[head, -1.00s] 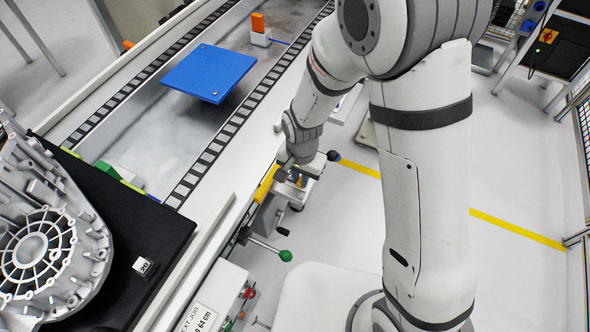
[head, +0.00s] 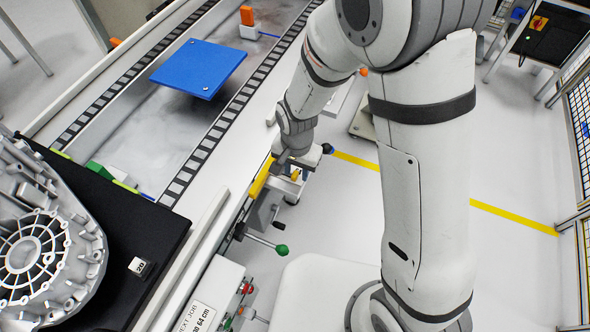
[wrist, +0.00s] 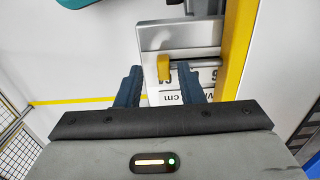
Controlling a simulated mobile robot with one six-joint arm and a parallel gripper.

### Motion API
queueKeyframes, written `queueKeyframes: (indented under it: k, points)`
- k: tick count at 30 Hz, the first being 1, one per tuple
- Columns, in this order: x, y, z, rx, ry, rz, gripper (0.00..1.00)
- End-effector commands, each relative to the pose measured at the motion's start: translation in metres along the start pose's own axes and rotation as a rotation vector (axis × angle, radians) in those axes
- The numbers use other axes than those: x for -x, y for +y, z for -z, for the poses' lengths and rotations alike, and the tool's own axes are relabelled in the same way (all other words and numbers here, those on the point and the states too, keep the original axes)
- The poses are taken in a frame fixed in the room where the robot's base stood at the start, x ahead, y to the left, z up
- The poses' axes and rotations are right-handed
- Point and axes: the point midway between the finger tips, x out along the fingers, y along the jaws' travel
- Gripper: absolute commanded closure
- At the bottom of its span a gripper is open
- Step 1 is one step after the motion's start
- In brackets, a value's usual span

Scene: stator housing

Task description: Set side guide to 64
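In the wrist view, a grey metal slide block (wrist: 180,38) carries a small yellow pointer (wrist: 164,68) over a white scale plate (wrist: 165,98). The plate shows "cm"; its numbers are partly hidden and too small to read. My gripper (wrist: 161,84) is open, one dark finger on each side of the pointer's line; I cannot tell whether either touches anything. In the head view, my gripper (head: 284,164) is over the guide mechanism, beside a yellow bar (head: 262,178). A job card (head: 195,316) reads "NEXT JOB" and "64 cm".
A lever with a green knob (head: 281,250) sticks out below the mechanism, and a dark knob (head: 327,148) sits right of it. A blue plate (head: 199,68) is over the conveyor. A finned housing (head: 45,235) lies on a black mat (head: 150,225).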

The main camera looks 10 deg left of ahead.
Motion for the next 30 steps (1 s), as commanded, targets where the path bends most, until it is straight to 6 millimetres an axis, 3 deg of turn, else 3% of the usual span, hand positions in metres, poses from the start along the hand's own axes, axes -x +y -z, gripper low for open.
queueKeyframes:
  k: [9,13,30]
  points:
    - [0.051,0.000,0.001,-0.001,0.003,0.003,0.65]
    - [0.065,0.000,0.000,-0.001,0.001,0.001,0.65]
    - [0.069,0.001,0.000,-0.001,-0.001,-0.001,0.65]
